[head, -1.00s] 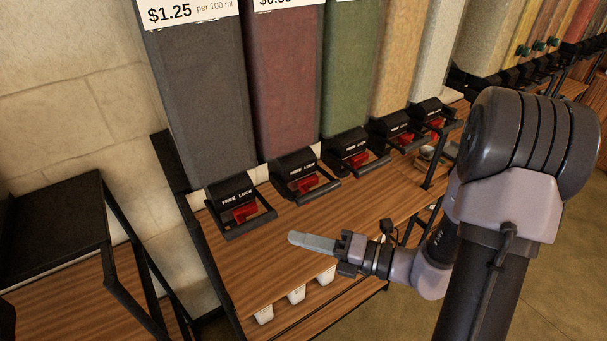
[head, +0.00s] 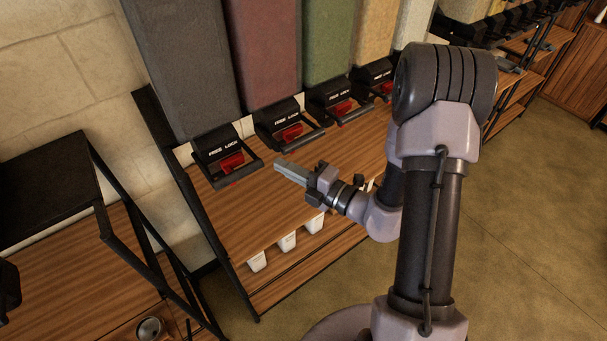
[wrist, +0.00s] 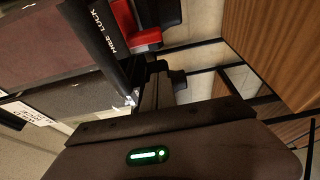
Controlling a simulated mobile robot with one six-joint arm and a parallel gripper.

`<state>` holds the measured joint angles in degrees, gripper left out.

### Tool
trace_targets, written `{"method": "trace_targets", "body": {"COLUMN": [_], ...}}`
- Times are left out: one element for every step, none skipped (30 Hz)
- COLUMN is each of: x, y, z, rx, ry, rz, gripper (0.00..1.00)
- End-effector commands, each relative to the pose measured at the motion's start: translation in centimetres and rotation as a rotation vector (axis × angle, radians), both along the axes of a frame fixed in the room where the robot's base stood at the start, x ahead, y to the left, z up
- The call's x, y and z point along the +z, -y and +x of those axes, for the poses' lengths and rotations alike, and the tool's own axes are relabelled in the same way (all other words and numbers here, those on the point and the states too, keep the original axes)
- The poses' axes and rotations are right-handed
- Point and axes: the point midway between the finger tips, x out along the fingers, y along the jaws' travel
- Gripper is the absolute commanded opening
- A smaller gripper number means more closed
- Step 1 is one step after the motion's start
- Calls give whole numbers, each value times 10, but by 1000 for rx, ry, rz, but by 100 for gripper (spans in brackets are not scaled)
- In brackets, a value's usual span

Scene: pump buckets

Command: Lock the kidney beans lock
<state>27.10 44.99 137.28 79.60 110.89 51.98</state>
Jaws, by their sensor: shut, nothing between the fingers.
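A dark red bin (head: 267,60), whose label is out of view, is second from the left in the row. Below it is a black dispenser lock (head: 283,119) with white lettering and a red part (head: 289,133) behind a black bar handle. In the wrist view the red bin (wrist: 40,40) is at the upper left, with a lettered black lock (wrist: 102,40) and red part (wrist: 145,28) beside it. My gripper (head: 278,166) is shut and empty, just in front of and below this lock, apparently without touching it. Its fingers also show in the wrist view (wrist: 157,82).
A grey bin with its own lock (head: 228,157) stands left, and a green bin with its lock (head: 337,98) right. The wooden shelf (head: 240,205) is clear in front. White containers (head: 287,241) sit below. A black-framed table (head: 50,185) stands at left.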

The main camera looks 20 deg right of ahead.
Motion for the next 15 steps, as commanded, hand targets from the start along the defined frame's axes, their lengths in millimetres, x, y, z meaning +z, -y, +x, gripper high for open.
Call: {"method": "trace_targets", "body": {"x": [0,0,0,0,0,0,0,0,0,0,0,0,0,0,0], "y": [-7,-11,-10,-2,4,10,13,17,20,22,24,26,26,27,27], "z": [8,13,18,20,21,23,24,25,26,26,27,27,27,27,28], "rx": [5,4,-1,-4,-5,-5,-4,-3,-2,-2,-2,-2,-2,-1,-1], "ry": [1,1,3,3,3,2,2,1,2,2,1,0,0,0,0], "rz": [0,0,0,0,0,-1,-1,0,-1,-1,-1,0,0,0,0], "gripper": [0,0,0,0,0,0,0,0,0,0,0,0,0,0,0]}}
